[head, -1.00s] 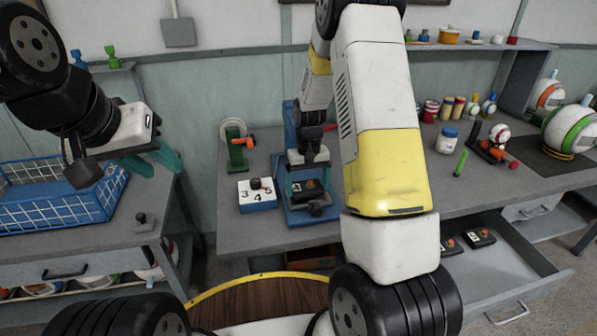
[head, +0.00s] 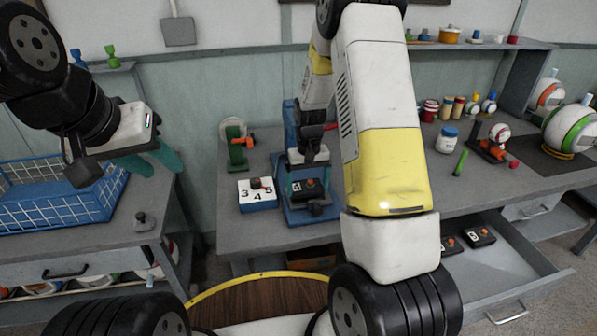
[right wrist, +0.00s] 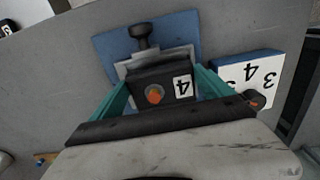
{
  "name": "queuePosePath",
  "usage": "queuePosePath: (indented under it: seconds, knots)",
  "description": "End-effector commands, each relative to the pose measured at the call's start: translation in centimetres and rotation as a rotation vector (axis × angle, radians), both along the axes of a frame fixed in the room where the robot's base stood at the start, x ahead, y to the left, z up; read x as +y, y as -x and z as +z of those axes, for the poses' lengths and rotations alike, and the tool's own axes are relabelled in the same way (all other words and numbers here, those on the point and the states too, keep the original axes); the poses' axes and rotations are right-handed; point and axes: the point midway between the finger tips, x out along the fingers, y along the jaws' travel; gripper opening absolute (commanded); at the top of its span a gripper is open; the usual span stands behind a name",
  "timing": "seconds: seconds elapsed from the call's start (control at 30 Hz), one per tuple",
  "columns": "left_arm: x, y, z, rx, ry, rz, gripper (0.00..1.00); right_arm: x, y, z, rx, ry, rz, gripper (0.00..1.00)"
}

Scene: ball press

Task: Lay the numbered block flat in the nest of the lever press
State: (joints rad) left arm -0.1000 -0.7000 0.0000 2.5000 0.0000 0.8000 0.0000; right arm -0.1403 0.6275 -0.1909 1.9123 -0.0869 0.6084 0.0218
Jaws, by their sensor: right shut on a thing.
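The numbered block (right wrist: 150,80) is black, with a white label reading 4 and an orange knob. My right gripper (right wrist: 165,92) is shut on it, with a teal finger on each side. In the head view the block (head: 308,188) is low over the blue base of the lever press (head: 290,145). In the right wrist view it overlaps the grey metal nest (right wrist: 158,58) and looks roughly level. I cannot tell whether it touches the nest floor, as the block hides it. My left gripper (head: 150,162) is open and empty, over the left bench.
A white-topped blue box marked 3, 4, 5 (head: 257,203) stands just left of the press. A green stand (head: 236,150) is behind it. An open drawer (head: 500,265) at right holds dark blocks (head: 480,236). A blue wire basket (head: 60,200) is on the left bench.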

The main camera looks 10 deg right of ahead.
Motion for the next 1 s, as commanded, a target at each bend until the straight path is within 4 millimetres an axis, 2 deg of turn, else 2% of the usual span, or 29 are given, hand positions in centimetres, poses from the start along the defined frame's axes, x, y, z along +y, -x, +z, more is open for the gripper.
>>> queuePosePath:
  seconds: [0.8,0.83,0.87,1.0]
  knots:
    - [0.0,0.0,0.0,0.0,0.0,0.0,0.36,0.0,0.0,-1.6,0.001,0.0,0.0,0.47]
    - [0.0,0.0,0.0,0.0,0.0,0.0,0.36,0.0,0.0,-1.6,0.0,0.0,0.0,0.94]
    - [0.0,0.0,0.0,0.0,0.0,0.0,0.36,0.0,0.0,-1.6,0.0,0.0,0.0,1.0]
    - [0.0,0.0,0.0,0.0,0.0,0.0,0.36,0.0,0.0,-1.6,0.0,0.0,0.0,1.0]
